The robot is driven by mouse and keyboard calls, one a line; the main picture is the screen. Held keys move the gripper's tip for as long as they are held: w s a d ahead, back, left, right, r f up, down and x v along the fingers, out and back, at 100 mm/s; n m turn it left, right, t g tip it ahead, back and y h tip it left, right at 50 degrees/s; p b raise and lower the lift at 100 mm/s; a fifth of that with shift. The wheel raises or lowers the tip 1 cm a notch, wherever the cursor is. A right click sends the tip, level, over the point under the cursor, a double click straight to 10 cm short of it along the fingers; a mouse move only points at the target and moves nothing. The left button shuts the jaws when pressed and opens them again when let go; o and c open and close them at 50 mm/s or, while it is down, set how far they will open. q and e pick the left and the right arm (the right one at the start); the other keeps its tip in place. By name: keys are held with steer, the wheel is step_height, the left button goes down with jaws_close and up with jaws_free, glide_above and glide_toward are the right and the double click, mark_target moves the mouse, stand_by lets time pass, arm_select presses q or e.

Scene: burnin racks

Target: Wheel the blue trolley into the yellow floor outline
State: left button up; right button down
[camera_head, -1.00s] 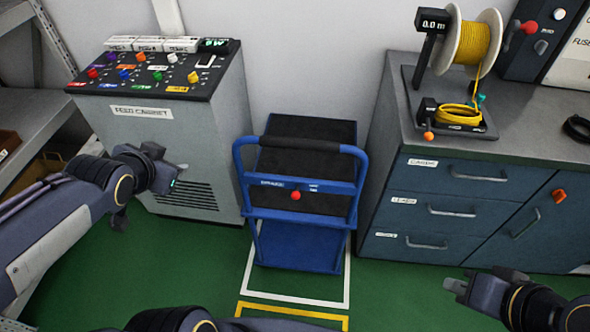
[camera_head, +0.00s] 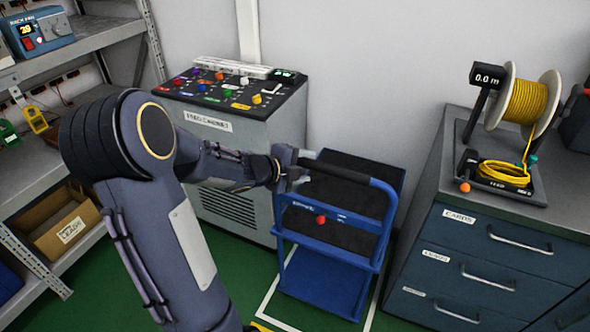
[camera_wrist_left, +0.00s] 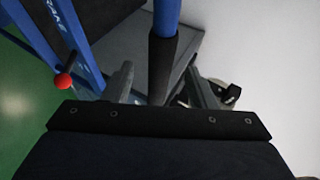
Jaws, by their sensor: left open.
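My left gripper (camera_head: 303,172) is at the left end of the trolley's handle bar (camera_head: 345,172). In the left wrist view, my open left gripper (camera_wrist_left: 161,88) has one finger on each side of the handle's black grip (camera_wrist_left: 162,62). I cannot tell whether the fingers touch it. A small piece of the yellow floor outline (camera_head: 262,327) shows at the bottom edge. My right gripper is out of view.
A white floor outline (camera_head: 268,299) runs around the trolley's base. The grey cabinet (camera_head: 250,140) stands close on the left, the blue drawer unit (camera_head: 478,262) on the right. A shelf rack with a cardboard box (camera_head: 62,228) is at far left.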

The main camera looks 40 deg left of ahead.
arm_select(q)
steer(key=shift+x, duration=0.95)
steer(key=shift+c, duration=0.2)
steer(key=c, duration=1)
